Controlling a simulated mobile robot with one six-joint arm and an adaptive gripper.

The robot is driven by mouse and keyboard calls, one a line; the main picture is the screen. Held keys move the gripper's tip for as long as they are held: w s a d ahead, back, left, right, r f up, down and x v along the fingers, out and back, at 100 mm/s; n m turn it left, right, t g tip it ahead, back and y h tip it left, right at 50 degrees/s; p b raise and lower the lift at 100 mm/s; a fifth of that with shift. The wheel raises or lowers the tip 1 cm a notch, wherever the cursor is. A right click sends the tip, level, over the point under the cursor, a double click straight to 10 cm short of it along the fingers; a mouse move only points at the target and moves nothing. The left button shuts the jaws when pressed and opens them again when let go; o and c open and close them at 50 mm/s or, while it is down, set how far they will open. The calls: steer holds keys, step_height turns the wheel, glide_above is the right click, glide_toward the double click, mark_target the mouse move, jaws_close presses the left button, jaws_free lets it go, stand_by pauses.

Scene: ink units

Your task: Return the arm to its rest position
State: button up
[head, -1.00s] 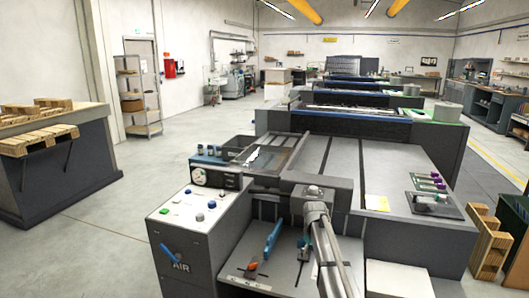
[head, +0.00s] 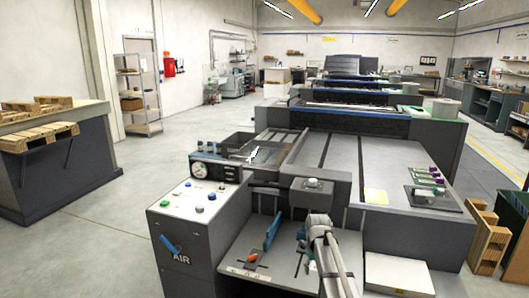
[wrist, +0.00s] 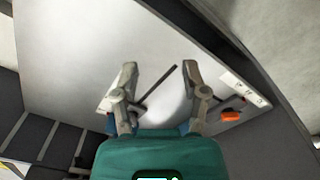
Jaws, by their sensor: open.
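My gripper (wrist: 159,68) shows in the wrist view with its two grey fingers spread apart and nothing between them. It is above a pale grey panel (wrist: 95,45) of the machine. In the head view my arm (head: 328,250) stands over the front right of the ink unit's lower deck (head: 283,245). The gripper itself is mostly hidden behind the arm there; only a bit of teal shows beside it.
The AIR cabinet (head: 178,245) is further left. A white box (head: 397,274) lies to the right. Open floor (head: 90,250) is at left.

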steer(key=s+f+m+b, duration=0.2)
steer(key=s+f+b, duration=0.15)
steer(key=s, duration=0.75)
steer(key=s+f+m+b, duration=0.2)
steer(key=s+f+b, duration=0.15)
steer(key=s, duration=0.65)
step_height(320, 180, up, 20)
steer(key=p, duration=2)
steer(key=shift+s+a+f, duration=0.15)
steer(key=shift+s+f, duration=0.05)
steer(key=shift+s, duration=0.05)
